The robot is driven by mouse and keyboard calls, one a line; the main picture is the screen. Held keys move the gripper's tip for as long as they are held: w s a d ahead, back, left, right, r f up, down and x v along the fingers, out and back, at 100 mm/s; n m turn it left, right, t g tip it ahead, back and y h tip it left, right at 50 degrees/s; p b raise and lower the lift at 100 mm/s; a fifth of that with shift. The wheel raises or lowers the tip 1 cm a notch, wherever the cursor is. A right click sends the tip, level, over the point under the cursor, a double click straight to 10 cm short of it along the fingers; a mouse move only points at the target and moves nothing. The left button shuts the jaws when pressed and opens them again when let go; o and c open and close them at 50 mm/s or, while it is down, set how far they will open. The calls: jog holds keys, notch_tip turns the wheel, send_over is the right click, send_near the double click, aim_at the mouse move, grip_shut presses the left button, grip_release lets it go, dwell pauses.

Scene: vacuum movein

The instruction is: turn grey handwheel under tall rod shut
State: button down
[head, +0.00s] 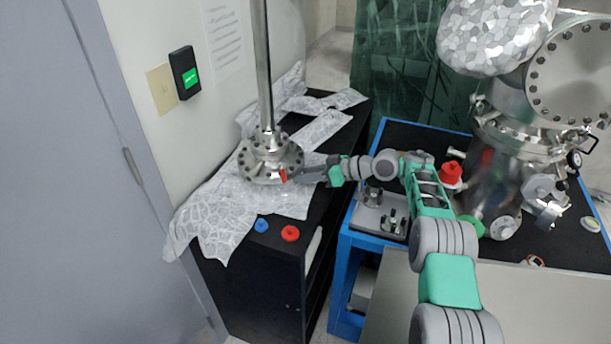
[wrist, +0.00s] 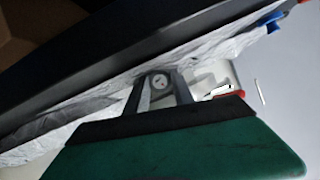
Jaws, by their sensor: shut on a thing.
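The tall metal rod (head: 263,70) stands upright on a bolted round flange base (head: 258,165) on the foil-covered black cabinet. My gripper (head: 294,176) reaches in from the right, low at the base's right side. In the head view the handwheel cannot be made out behind the gripper. In the wrist view a small round grey piece with a central hub, the grey handwheel (wrist: 160,82), sits between the two fingers of my gripper (wrist: 158,88), which are shut on it. A small red part (head: 284,175) shows right by the fingertips.
A blue knob (head: 261,225) and a red knob (head: 290,233) lie on the cabinet's front part. Crumpled foil (head: 225,210) covers much of its top. A blue-framed bench (head: 345,240) with metal vacuum parts stands to the right, under my arm. A wall is close on the left.

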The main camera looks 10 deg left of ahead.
jog(key=c, duration=1.1)
grip_release()
jog(key=b+v, duration=0.1)
jog(key=v, duration=0.6)
jog(key=shift+d+r, duration=0.2)
jog(key=shift+d, duration=0.15)
